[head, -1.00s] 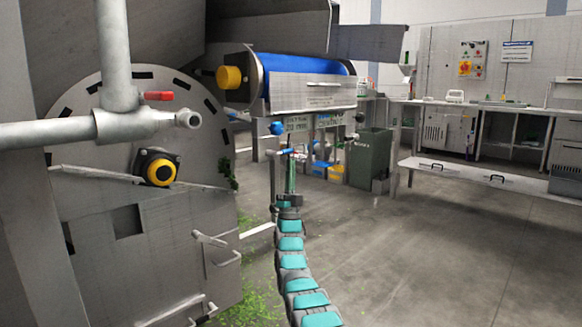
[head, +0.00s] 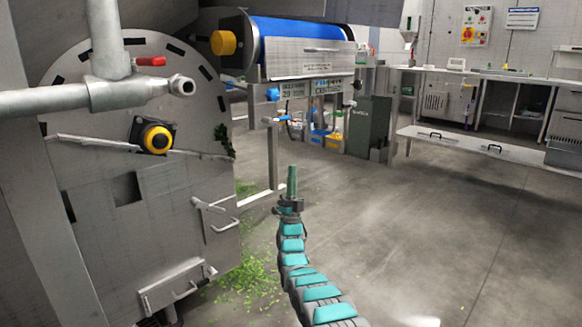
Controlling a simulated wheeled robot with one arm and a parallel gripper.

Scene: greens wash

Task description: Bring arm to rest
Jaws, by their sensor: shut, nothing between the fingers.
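My arm, with teal panels on grey links, rises from the bottom of the head view and curves slightly left. My gripper (head: 291,183) is at its end, pointing up, with its slim green fingers together and nothing between them. It stands over open floor, to the right of the large grey drum machine (head: 95,222) and in front of the blue-belt conveyor (head: 300,33). It appears clear of both.
Green leaf scraps (head: 248,280) lie on the floor by the machine. A dark green bin (head: 368,127) stands behind the gripper, right of the conveyor. A metal bench (head: 490,147) runs along the back right. The floor (head: 430,220) at right is clear.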

